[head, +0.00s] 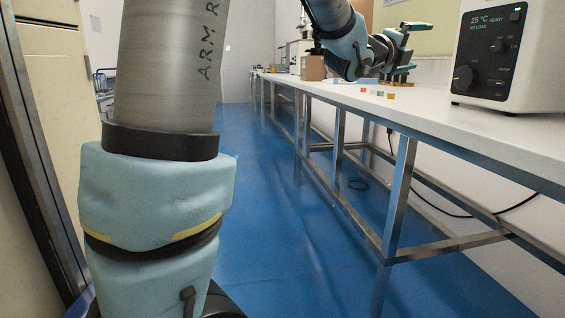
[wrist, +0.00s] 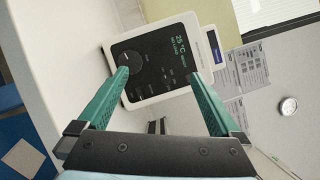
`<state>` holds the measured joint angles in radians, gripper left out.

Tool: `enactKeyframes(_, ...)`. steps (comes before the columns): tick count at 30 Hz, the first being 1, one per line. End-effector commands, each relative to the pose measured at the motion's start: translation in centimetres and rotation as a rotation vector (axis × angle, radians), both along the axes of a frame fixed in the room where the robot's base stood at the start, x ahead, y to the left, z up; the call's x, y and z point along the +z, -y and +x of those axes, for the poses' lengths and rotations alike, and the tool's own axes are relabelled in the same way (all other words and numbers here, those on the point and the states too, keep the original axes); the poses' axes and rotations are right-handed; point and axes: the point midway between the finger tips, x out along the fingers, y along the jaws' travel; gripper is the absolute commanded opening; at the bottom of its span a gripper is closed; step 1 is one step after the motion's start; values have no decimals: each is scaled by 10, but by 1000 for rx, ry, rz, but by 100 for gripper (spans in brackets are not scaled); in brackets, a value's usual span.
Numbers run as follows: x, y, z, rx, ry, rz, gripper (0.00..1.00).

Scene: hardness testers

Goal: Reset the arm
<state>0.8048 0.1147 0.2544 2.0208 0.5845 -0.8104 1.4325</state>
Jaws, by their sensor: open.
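My gripper (head: 408,50) is over the white bench in the head view, at upper right, with teal fingers. In the wrist view my gripper (wrist: 165,88) shows its two teal fingers spread wide apart with nothing between them. A white instrument (head: 508,55) with a dark panel reading 25 °C stands on the bench to the right of my gripper. It also shows beyond the fingertips in the wrist view (wrist: 190,42), turned sideways. My arm hangs large across the left of the head view.
The white bench (head: 440,115) runs along the right wall on metal legs. Small blocks (head: 377,92) and a cardboard box (head: 313,67) sit on it. A black cable (head: 460,214) hangs below. The blue floor (head: 260,200) is clear. A tall cabinet (head: 52,90) stands at left.

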Motion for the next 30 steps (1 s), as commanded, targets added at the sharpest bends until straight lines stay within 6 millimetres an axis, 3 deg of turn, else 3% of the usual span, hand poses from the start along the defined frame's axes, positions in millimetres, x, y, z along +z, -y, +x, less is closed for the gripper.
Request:
enactKeyframes(5, -19, -20, 14, 59, -116, -13, 100)
enactKeyframes(11, -58, -55, 33, 169, -322, -43, 100)
enactKeyframes(17, -116, -112, 49, 350, -626, -118, 100)
enactKeyframes(20, -161, -157, 49, 498, -843, -192, 100)
enactKeyframes(25, -246, -243, 19, 832, -1256, -395, 100)
enactKeyframes(30, -312, -310, -41, 1178, -1587, -629, 100)
